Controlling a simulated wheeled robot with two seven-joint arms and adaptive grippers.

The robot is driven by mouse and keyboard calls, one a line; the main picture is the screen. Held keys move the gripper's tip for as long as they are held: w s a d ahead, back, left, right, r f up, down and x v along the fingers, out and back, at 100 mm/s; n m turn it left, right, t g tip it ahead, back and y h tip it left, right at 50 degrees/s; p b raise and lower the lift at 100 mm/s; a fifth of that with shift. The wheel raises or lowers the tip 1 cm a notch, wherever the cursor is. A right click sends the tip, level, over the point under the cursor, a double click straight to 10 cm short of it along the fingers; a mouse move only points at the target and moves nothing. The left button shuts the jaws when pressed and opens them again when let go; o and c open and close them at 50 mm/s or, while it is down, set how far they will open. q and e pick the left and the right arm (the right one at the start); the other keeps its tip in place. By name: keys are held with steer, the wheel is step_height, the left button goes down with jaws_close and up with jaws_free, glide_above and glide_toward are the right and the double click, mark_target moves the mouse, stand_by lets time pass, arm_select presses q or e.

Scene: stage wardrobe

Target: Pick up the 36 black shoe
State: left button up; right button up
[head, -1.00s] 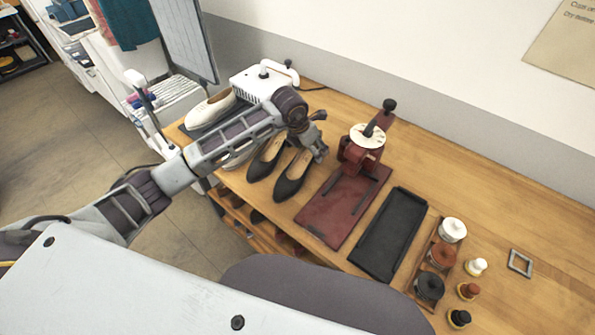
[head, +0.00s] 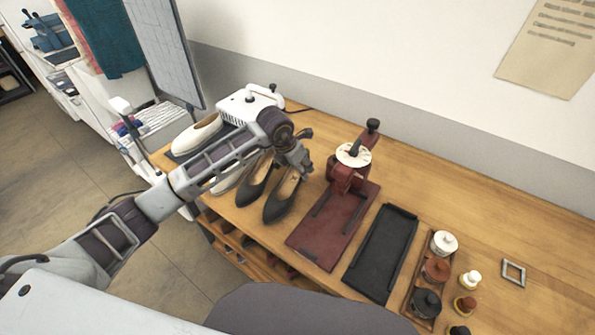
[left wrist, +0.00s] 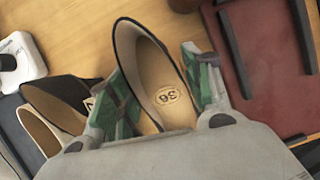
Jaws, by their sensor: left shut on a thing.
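The 36 black shoe (head: 281,203) stands on the wooden bench, toe toward the front edge. In the left wrist view the shoe (left wrist: 141,45) shows its beige insole with an oval mark reading 36. My left gripper (head: 304,166) is at the heel end of this shoe. In the left wrist view its green-padded fingers (left wrist: 158,95) lie on both sides of the shoe and are shut on it. The shoe appears still at bench height; I cannot tell whether it touches the wood. My right gripper is not in view.
Another black shoe (head: 254,182) stands close on the left, with white shoes (head: 196,134) beyond. A dark red press (head: 335,225) is close on the right, then a black tray (head: 381,252) and several small jars (head: 436,269). A white device (head: 246,104) stands behind.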

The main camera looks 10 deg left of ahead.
arm_select(q)
step_height(320, 180, up, 9)
steer(key=b, duration=0.1)
stand_by(0.6)
